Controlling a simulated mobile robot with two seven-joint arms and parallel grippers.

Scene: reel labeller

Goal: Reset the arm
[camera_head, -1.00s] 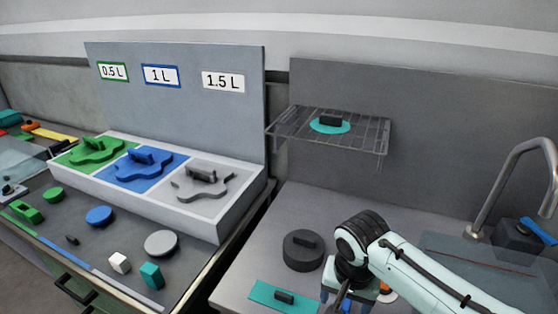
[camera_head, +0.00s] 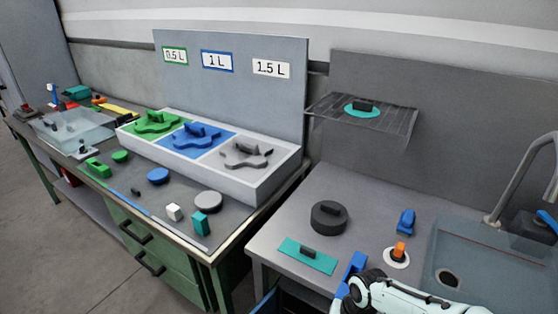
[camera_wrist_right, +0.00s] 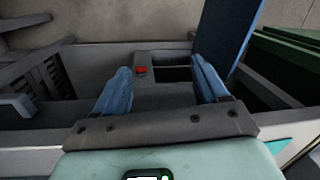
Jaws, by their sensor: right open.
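My right arm (camera_head: 415,298) comes in from the bottom right of the head view, its dark wrist joint low at the front of the sink counter. My left gripper is in neither view.
The grey counter (camera_head: 300,225) holds a dark round weight (camera_head: 328,217), a teal plate (camera_head: 308,255), a blue piece (camera_head: 405,222) and an orange-topped white disc (camera_head: 398,255). A sink (camera_head: 490,255) lies right. A wire rack (camera_head: 390,118) juts out above. A blue panel (camera_wrist_right: 230,35) stands near the right finger.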

